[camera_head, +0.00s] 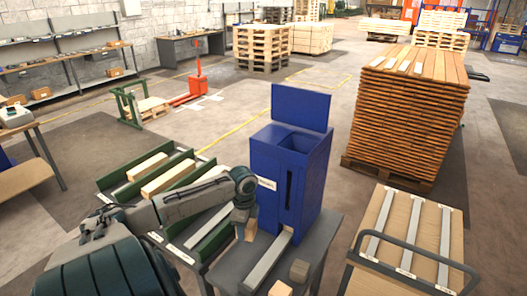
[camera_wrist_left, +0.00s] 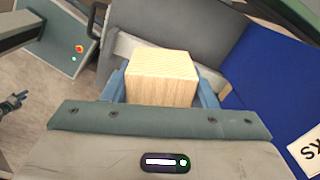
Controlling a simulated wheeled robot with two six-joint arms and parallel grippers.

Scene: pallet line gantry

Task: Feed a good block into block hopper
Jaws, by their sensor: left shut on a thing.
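The block hopper is a tall blue box (camera_head: 313,190) with its top open and a blue panel standing up behind; it stands on a grey table. My left gripper (camera_head: 248,219) is beside the hopper's left side, below its open top, pointing down. It is shut on a pale wooden block (camera_head: 251,232). In the left wrist view the block (camera_wrist_left: 163,82) sits between two blue fingers, its faces plain and light; the hopper's blue side (camera_wrist_left: 275,90) shows at the right. The lower end of the block is hidden there. My right gripper is not in view.
Green trays (camera_head: 208,232) at the left hold longer pale wooden pieces (camera_head: 168,178). A cart (camera_head: 408,235) stands at the right.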

